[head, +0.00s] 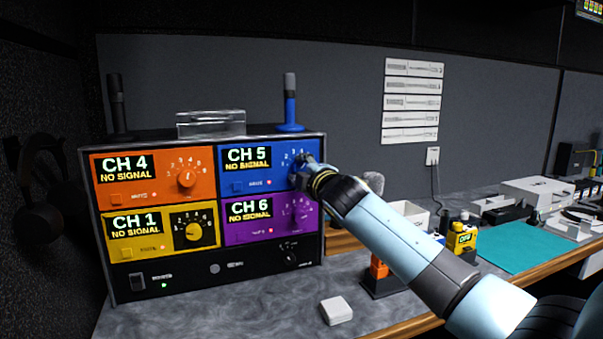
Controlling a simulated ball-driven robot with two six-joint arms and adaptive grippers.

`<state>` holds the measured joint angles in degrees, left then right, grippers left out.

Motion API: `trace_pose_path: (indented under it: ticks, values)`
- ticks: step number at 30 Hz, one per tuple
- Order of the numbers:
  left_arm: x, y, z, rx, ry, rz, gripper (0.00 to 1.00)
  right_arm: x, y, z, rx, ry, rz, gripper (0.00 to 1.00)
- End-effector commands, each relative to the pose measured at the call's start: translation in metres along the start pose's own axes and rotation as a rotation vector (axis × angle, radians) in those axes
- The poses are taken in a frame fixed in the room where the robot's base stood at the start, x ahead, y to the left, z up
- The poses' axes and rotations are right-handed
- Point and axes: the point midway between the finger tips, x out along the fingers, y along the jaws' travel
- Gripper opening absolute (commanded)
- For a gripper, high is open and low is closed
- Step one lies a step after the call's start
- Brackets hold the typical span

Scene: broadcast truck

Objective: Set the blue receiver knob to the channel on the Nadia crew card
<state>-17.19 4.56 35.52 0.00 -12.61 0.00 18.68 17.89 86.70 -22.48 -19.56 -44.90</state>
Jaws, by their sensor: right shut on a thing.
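The receiver rack (200,275) stands on the counter at the left. Its blue receiver (232,182), at the top right, reads CH 5 and NO SIGNAL. My right gripper (303,174) is at the blue receiver's knob, shut on it, and covers most of it; some dial numbers show just above. The orange receiver (128,192) reads CH 4, the yellow one (132,248) CH 1 and the purple one (250,228) CH 6. Several white cards or strips (412,101) hang on the back wall, their print too small to read. My left gripper is not in view.
A blue microphone or antenna (290,105) and a clear tray (211,124) stand on the rack. A white block (336,311) lies on the counter in front. An orange item (379,268), a yellow pack (464,239) and a teal mat (525,248) are to the right.

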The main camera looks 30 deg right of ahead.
Motion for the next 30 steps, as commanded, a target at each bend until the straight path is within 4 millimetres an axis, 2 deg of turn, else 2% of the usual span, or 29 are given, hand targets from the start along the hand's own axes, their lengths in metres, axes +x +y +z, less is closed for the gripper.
trace_pose_path:
  ticks: [9,21,22,27,30]
  values:
    - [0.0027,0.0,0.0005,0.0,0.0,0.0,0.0,-0.0004,-0.0023,0.0008,0.073,-0.002,-0.004,0.0]
    - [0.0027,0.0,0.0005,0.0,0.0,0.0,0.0,-0.0004,-0.0025,0.0008,0.079,-0.003,-0.005,0.0]
    - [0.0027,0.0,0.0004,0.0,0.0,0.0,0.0,-0.0004,-0.0025,0.0008,0.079,-0.003,-0.005,0.34]
    - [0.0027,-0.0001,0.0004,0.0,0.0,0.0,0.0,-0.0003,-0.0018,0.0005,0.078,-0.002,-0.004,0.55]
    - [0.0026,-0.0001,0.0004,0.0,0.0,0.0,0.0,-0.0002,-0.0013,0.0003,0.078,-0.001,-0.003,0.55]
